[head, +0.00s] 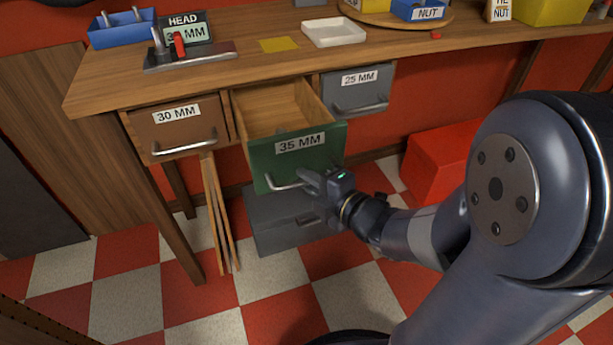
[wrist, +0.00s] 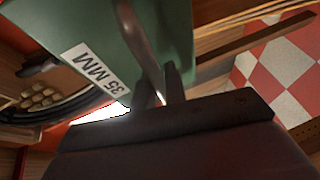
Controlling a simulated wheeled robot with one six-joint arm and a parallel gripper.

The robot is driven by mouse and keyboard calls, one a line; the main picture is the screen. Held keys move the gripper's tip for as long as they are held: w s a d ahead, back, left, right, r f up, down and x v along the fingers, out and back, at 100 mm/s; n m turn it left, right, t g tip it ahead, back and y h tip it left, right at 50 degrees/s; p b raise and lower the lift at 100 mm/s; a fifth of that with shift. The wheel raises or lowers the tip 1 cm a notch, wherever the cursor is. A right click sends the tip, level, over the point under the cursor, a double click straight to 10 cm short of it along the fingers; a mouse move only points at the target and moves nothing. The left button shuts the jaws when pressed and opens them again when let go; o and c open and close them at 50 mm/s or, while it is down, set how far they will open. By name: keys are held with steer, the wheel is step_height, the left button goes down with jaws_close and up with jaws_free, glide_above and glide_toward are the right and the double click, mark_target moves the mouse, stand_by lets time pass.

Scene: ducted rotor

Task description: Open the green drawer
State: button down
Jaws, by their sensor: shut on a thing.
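The green drawer (head: 262,164), labelled 35 MM, is pulled out from under the workbench, and its bare wooden inside shows from above. Its metal bar handle (head: 283,185) runs along the lower front. My gripper (head: 308,180) is at the right part of this handle and shut on it. In the wrist view the green drawer front (wrist: 75,25) fills the upper left, and the handle (wrist: 142,45) runs down between the fingers of my gripper (wrist: 168,90). The fingertips are partly hidden by the handle and the drawer front.
A closed brown 30 MM drawer (head: 164,137) is left and a closed grey 25 MM drawer (head: 357,97) right. A grey box (head: 275,235) stands on the floor below the green drawer. A red box (head: 437,155) is further right. Folded wooden legs (head: 215,220) lean at the left.

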steer(key=c, duration=1.5)
jaws_free()
steer(key=shift+o, duration=0.2)
steer(key=shift+d, duration=0.1)
steer(key=p+v, duration=0.2)
steer(key=v, duration=0.8)
steer(key=shift+s+d, duration=0.15)
steer(key=shift+s, duration=0.1)
steer(key=shift+w, duration=0.1)
steer(key=shift+b+x, duration=1)
steer(key=shift+x, duration=4.3)
